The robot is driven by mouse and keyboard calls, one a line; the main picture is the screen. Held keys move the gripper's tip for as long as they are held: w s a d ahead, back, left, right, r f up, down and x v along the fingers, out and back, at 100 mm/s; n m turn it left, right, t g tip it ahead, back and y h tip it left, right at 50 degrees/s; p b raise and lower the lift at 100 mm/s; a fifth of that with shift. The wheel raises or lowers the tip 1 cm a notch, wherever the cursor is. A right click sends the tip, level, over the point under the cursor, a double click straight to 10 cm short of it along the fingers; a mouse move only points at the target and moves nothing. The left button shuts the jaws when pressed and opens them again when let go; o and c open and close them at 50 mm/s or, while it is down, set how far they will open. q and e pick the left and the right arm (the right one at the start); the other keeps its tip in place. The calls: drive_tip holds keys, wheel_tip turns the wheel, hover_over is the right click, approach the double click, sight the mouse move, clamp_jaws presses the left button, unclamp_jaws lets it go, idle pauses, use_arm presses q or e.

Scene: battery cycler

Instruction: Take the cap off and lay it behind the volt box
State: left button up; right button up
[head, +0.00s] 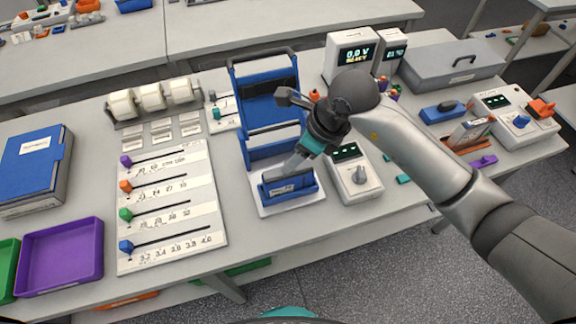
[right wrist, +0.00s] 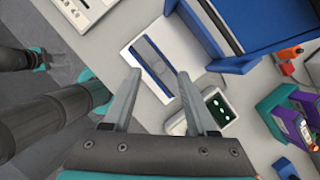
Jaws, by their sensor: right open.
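My right gripper (head: 292,164) reaches in from the right over a low blue block (head: 306,187) on a white plate (head: 262,211). In the right wrist view the right gripper (right wrist: 160,73) is open, with the blue block (right wrist: 148,58) beyond and between its fingertips; nothing is held. I cannot tell whether a grey strip on the block is the cap. The volt box (head: 350,58), a white case reading 0.0 V, stands at the back; the surface behind it is mostly hidden. What seems my left gripper (right wrist: 42,62) shows at the wrist view's left; its jaws are unclear.
A tall blue rack (head: 268,105) stands right behind the block. A white meter with a dial (head: 357,180) is close on its right. A slider board (head: 170,210) lies left. A grey case (head: 450,63) stands right of the volt box.

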drive_tip(key=shift+x, duration=1.85)
drive_tip(key=shift+c, duration=0.2)
clamp_jaws()
